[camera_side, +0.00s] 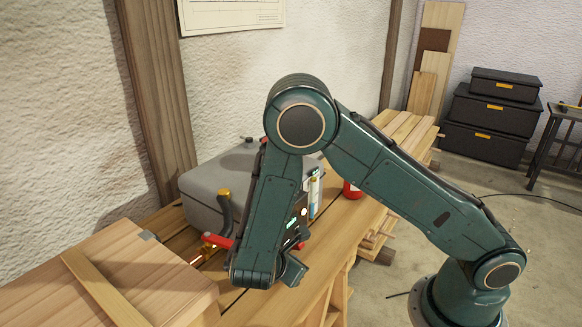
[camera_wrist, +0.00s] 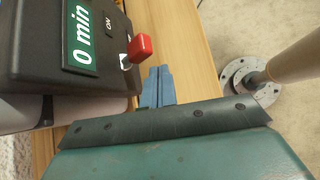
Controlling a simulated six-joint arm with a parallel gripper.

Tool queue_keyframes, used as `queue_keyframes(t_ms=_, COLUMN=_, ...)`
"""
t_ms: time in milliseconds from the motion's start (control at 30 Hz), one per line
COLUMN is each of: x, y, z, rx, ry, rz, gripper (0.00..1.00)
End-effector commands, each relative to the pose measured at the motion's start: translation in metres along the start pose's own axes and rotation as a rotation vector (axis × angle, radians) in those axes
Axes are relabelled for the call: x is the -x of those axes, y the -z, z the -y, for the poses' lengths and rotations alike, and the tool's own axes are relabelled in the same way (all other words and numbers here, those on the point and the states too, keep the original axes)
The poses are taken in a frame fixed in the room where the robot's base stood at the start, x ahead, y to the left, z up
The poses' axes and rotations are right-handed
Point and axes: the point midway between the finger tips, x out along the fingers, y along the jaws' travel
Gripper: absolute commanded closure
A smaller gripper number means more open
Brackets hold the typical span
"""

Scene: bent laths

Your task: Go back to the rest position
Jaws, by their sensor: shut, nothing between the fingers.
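My gripper (camera_wrist: 158,86) shows in the wrist view as two blue fingers side by side, shut and empty. Beneath them is the wooden bench top (camera_wrist: 188,40). In the side view the gripper (camera_side: 294,271) hangs low over the bench, partly hidden by my green forearm. A dark control box (camera_wrist: 105,15) with a green label reading "0 min" and a red knob (camera_wrist: 140,48) is close to the left of the fingers. In the side view this box (camera_side: 303,208) is mostly behind my arm.
A grey tank (camera_side: 200,195) stands behind my arm, with a red-handled fitting (camera_side: 216,240) in front. A wooden crate (camera_side: 135,262) is at the left. A red container (camera_side: 352,189) and stacked boards (camera_side: 405,132) lie to the right. The floor (camera_side: 545,235) at right is mostly clear.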

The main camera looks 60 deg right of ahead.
Motion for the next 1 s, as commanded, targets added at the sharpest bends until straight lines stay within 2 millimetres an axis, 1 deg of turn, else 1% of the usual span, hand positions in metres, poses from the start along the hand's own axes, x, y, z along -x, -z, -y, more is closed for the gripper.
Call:
queue_keyframes(t_ms=67, x=0.006, y=0.001, z=0.001, rx=-0.034, ry=0.008, rz=-0.042, gripper=1.0)
queue_keyframes(t_ms=467, x=0.031, y=-0.046, z=0.002, rx=-0.313, ry=0.121, rz=-0.111, gripper=1.0)
queue_keyframes(t_ms=733, x=0.053, y=-0.087, z=0.009, rx=-0.546, ry=0.218, rz=-0.169, gripper=1.0)
queue_keyframes(t_ms=1000, x=0.076, y=-0.132, z=0.025, rx=-0.804, ry=0.332, rz=-0.225, gripper=1.0)
